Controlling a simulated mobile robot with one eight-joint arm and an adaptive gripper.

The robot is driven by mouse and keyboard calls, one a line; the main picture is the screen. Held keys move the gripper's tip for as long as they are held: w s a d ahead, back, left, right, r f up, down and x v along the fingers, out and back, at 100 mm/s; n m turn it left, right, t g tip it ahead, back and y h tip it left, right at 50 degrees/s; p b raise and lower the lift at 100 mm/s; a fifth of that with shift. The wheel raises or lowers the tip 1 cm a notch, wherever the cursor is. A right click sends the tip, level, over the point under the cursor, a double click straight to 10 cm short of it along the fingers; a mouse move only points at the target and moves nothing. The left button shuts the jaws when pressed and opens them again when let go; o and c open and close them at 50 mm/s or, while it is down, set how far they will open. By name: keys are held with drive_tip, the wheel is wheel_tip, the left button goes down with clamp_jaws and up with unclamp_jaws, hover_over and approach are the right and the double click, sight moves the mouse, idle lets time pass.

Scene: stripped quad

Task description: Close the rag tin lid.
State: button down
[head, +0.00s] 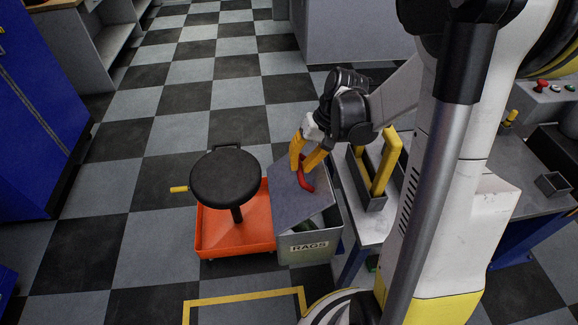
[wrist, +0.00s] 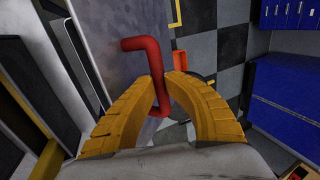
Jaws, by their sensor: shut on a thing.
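The rag tin (head: 309,249) is a grey box labelled RAGS on the floor beside the bench. Its flat grey lid (head: 296,208) sits tilted over it, with a dark gap at the front right where something dark green shows inside. A red handle (head: 304,180) stands on the lid. My gripper (head: 299,168) has yellow fingers and is shut on the red handle. In the wrist view the red handle (wrist: 143,46) passes between the two fingertips (wrist: 163,82), with the grey lid (wrist: 112,22) behind it.
A black-topped stool (head: 225,178) on an orange tray base (head: 236,238) stands close to the tin's left. The workbench (head: 371,222) with a yellow-handled holder (head: 374,195) is close on the right. Checkered floor is open farther back. A blue cabinet (head: 38,115) stands far left.

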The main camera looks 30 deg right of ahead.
sight(320, 169)
drive_tip(key=shift+s+d+f+b, duration=0.25)
drive_tip(key=shift+d+f+b, duration=0.25)
drive_tip(key=shift+d+f, duration=0.25)
drive_tip(key=shift+s+d+f+b, duration=0.25)
drive_tip(key=shift+d+f+b, duration=0.25)
drive_tip(key=shift+d+f, duration=0.25)
drive_tip(key=shift+s+d+f+b, duration=0.25)
drive_tip(key=shift+d+f+b, duration=0.25)
drive_tip(key=shift+d+f, duration=0.25)
drive_tip(key=c, duration=1.4)
unclamp_jaws()
drive_tip(key=shift+r, duration=0.1)
drive_tip(key=v, duration=1.2)
